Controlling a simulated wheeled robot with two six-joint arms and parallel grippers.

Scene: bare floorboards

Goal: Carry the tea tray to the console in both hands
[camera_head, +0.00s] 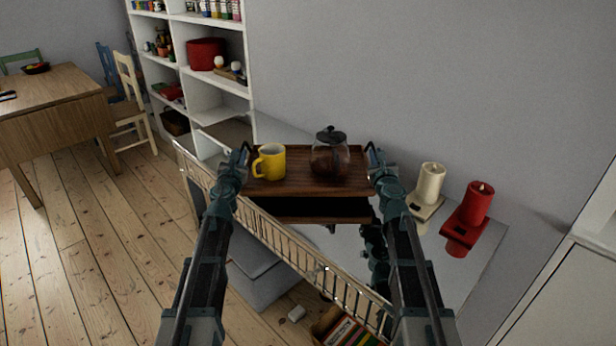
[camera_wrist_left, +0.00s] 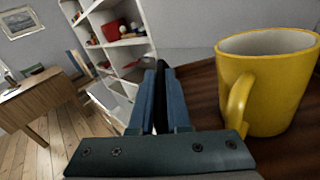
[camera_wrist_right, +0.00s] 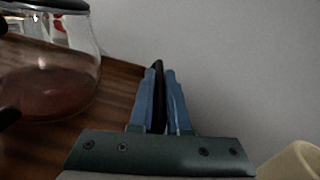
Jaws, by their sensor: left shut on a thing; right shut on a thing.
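The dark wooden tea tray (camera_head: 310,185) is held up level between my two grippers, in the middle of the head view. A yellow mug (camera_head: 271,161) stands on its left part and a glass teapot (camera_head: 330,158) with dark tea and a black lid on its right part. Both stand upright. My left gripper (camera_head: 243,156) is shut on the tray's left dark handle (camera_wrist_left: 161,98). My right gripper (camera_head: 373,156) is shut on its right dark handle (camera_wrist_right: 158,97). The pale console top (camera_head: 345,250) lies below the tray, partly hidden by it and my arms.
A cream candle (camera_head: 430,184) and a red candle (camera_head: 474,204) stand on holders at the console's right. A slatted rail (camera_head: 290,240) runs along its front. White shelves (camera_head: 209,80) stand behind left; a wooden table (camera_head: 50,105) stands far left. A box of books (camera_head: 348,330) is below.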

